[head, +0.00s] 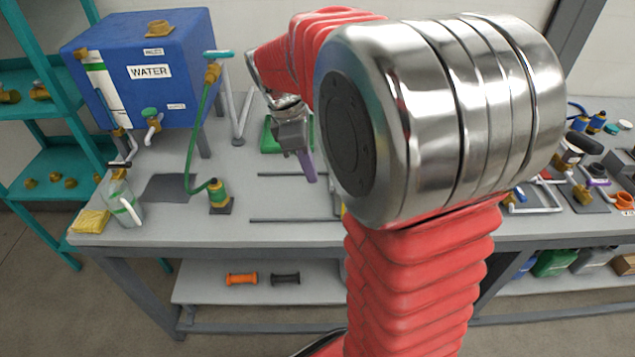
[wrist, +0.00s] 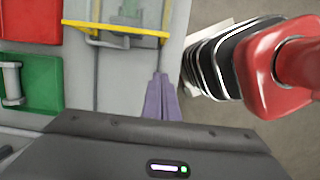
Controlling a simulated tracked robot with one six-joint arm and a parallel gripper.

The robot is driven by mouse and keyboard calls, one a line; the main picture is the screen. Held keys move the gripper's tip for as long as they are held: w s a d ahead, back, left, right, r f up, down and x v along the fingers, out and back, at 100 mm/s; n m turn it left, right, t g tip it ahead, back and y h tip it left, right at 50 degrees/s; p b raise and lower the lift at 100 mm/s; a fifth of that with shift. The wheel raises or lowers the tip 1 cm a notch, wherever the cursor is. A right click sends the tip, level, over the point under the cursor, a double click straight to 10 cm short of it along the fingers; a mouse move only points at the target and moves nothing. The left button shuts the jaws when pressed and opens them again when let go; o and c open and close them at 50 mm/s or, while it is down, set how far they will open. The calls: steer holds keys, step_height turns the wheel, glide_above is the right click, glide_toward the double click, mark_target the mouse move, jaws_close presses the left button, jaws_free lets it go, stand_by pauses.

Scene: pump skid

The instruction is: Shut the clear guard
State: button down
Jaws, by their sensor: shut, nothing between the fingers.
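In the wrist view a yellow-edged frame (wrist: 125,32), which looks like the rim of the clear guard, crosses the top. Whether the guard stands open or shut, I cannot tell. In the head view my arm hides most of the guard's area. My gripper (wrist: 162,78) has purple fingers, closed together and empty, just below the right part of the yellow edge in the wrist picture. In the head view my gripper (head: 311,180) points down over the bench, left of my large metal joint. I cannot tell whether the fingers touch the guard.
A blue water tank (head: 145,70) stands at the back left of the bench, with a green hose (head: 190,130) beside it. Two rails (head: 295,220) lie on the bench.

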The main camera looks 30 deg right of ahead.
steer(key=shift+v, duration=1.5)
steer(key=s+a+r+m+t+y, duration=0.2)
steer(key=s+a+m+t, duration=0.5)
steer(key=s+a+m, duration=0.4)
steer(key=s+a, duration=0.3)
steer(key=s, duration=0.1)
steer(key=shift+m, duration=0.3)
stand_by(0.6)
